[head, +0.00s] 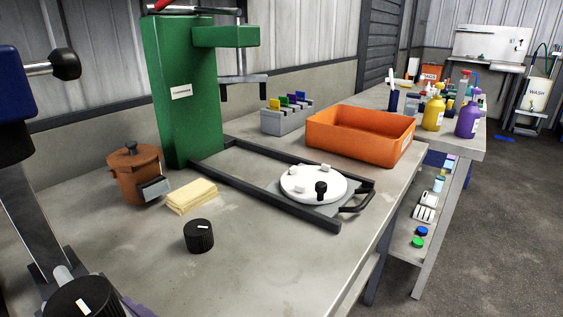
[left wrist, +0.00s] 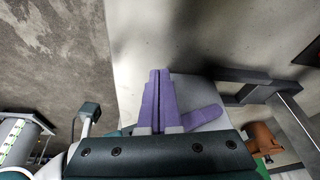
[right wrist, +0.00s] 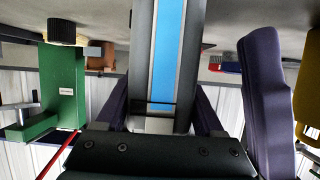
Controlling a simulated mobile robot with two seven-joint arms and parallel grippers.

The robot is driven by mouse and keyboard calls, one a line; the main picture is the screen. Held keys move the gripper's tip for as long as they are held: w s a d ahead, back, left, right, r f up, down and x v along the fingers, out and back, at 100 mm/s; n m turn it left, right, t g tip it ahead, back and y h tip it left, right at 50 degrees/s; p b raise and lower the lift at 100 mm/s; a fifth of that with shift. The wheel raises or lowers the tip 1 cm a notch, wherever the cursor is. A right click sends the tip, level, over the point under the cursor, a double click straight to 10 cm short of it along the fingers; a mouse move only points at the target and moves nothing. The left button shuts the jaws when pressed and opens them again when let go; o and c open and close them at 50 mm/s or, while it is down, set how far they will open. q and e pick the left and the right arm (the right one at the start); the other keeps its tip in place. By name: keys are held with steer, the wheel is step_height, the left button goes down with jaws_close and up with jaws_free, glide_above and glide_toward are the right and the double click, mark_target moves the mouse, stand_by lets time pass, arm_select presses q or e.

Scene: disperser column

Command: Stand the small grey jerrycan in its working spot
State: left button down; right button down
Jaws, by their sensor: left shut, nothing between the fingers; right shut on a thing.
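My right gripper (right wrist: 160,110) is shut on a long dark grey thing with a bright blue stripe (right wrist: 178,55), in the right wrist view. I cannot tell whether this is the jerrycan; no grey jerrycan shows clearly elsewhere. The right gripper is outside the head view. My left gripper (left wrist: 158,75) is shut and empty, its purple fingers together near a bench edge. The green disperser column (head: 185,95) stands at the back of the bench. A dark frame (head: 265,196) extends forward from its foot, with a white round plate (head: 305,186) at its front end.
A brown lidded pot (head: 133,175), yellow cloths (head: 192,196) and a black knob (head: 199,236) occupy the left bench. An orange bin (head: 350,138) and a grey holder with coloured tabs (head: 287,119) stand behind the frame. The front bench (head: 270,265) has clear room.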

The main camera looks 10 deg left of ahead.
arm_select(q)
steer(key=shift+r+p, duration=0.3)
steer(key=shift+r, duration=0.1)
arm_select(e)
steer(key=shift+s+d+r, duration=0.15)
steer(key=shift+s+d, duration=0.05)
steer(key=shift+d, duration=0.25)
arm_select(q)
steer(key=shift+a, duration=0.15)
steer(key=shift+r, duration=0.15)
stand_by(0.7)
steer(key=shift+f+b, duration=0.3)
steer(key=shift+f, duration=0.15)
arm_select(e)
steer(key=shift+w+a, duration=0.25)
steer(key=shift+a, duration=0.3)
